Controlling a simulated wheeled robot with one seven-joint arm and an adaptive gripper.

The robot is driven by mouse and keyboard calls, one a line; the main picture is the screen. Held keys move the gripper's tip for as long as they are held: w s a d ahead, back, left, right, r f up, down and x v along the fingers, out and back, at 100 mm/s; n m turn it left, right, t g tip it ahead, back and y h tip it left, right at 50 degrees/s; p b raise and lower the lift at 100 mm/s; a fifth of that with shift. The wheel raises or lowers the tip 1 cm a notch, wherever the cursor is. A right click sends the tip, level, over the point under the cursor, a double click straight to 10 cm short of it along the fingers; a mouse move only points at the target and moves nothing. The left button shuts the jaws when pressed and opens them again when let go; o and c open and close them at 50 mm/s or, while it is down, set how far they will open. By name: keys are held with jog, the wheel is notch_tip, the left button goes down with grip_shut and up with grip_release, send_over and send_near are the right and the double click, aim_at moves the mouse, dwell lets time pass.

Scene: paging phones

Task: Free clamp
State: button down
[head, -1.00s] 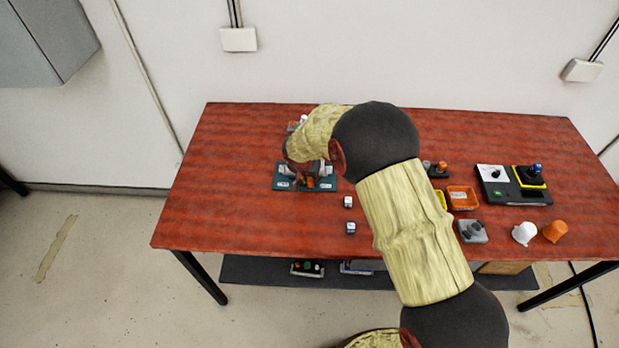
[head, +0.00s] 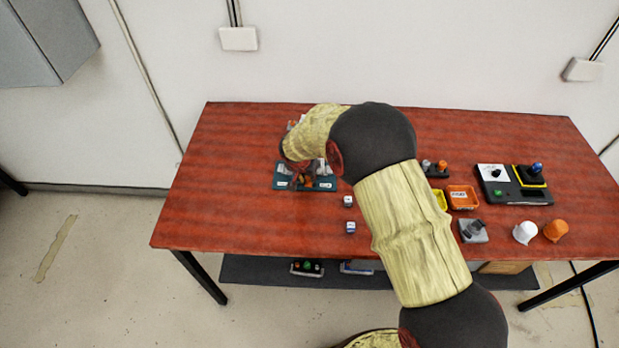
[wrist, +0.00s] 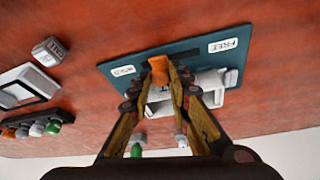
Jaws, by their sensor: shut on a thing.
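The clamp is a teal base plate (wrist: 195,52) with a grey-white body (wrist: 212,85) and an orange lever (wrist: 158,68). In the wrist view, a FREE label (wrist: 222,45) is at the plate's right and another label (wrist: 123,70), too small to read surely, at its left. The lever stands between the labels, a little closer to the left one. My gripper (wrist: 160,84) is shut on the orange lever; its fingers hide the lower part. In the head view, the plate (head: 312,187) is at the table's left, partly covered by my wrist.
Two small cubes (head: 348,201) (head: 350,227) lie right of the clamp. Orange bin (head: 462,197), grey switch box (head: 473,231), control panel (head: 514,184) and white and orange cups (head: 525,232) (head: 555,231) are at the right. The table's left side (head: 215,190) is clear.

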jog(key=a+b, duration=0.1)
jog(key=a, duration=0.3)
jog(key=shift+w+a+b, duration=0.1)
jog(key=shift+a+b, duration=0.05)
jog(key=shift+b, duration=0.2)
jog(key=c, duration=1.7)
grip_release()
jog(key=shift+o, duration=0.3)
jog(key=shift+r, duration=0.1)
jog(key=v, duration=1.1)
jog(key=shift+s+r, duration=0.25)
jog(key=shift+r, duration=0.1)
jog(key=shift+a, duration=0.15)
